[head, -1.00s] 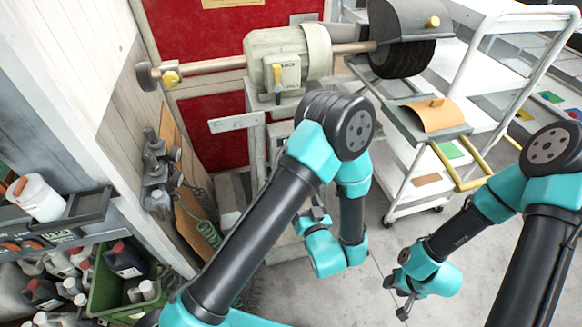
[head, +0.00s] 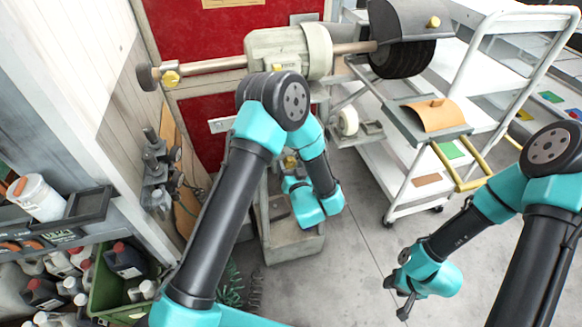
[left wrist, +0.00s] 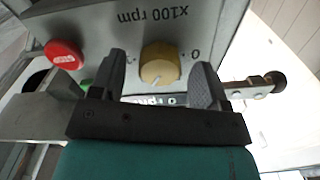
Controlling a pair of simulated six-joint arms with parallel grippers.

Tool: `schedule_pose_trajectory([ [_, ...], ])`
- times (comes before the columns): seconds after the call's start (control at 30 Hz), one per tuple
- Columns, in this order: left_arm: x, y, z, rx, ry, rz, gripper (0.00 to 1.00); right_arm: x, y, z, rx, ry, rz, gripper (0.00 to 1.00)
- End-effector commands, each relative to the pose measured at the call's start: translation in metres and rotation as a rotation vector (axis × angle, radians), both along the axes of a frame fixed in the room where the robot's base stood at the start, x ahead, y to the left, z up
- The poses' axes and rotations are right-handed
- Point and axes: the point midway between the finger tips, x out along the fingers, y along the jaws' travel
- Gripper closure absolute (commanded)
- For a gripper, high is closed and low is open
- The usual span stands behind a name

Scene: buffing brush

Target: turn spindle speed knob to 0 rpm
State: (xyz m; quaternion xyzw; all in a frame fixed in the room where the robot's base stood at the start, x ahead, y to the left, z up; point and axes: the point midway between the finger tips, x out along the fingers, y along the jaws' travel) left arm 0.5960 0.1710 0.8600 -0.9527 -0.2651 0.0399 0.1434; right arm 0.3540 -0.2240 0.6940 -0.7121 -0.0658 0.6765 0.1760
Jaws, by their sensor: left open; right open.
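The spindle speed knob (left wrist: 160,65) is a round brass-coloured dial on a grey panel marked "x100 rpm", seen upside down in the left wrist view. A pale pointer line shows on its face near the lower edge. A "0" (left wrist: 196,53) is printed to its right. My left gripper (left wrist: 160,78) is open, with one finger on each side of the knob; I cannot tell whether they touch it. In the head view my left gripper (head: 291,183) is at the machine's pedestal, partly hidden by my arm. My right gripper (head: 403,298) is open and empty, above the floor.
A red button (left wrist: 63,54) and a partly hidden green button (left wrist: 85,86) are left of the knob. The motor (head: 290,50) with its shaft and black brush wheel (head: 402,58) is above the pedestal (head: 295,246). A white cart (head: 395,190) stands right.

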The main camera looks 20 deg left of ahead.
Motion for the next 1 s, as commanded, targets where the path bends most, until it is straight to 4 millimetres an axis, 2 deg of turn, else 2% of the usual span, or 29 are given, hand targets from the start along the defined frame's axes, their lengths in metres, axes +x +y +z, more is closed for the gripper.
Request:
schedule_pose_trajectory([
  [0.3,0.002,0.0013,0.0,0.0,0.0,0.0,0.31,0.0,0.0,0.0,0.0,0.0,0.0,0.57],
  [0.8,0.0017,0.0012,0.0,0.0,0.0,0.0,0.79,0.0,0.0,0.0,0.0,0.0,0.0,0.57],
  [1.0,0.0017,0.0012,0.0,-0.004,-0.003,0.0,0.8,0.0,0.0,0.0,0.0,0.0,0.0,0.57],
])
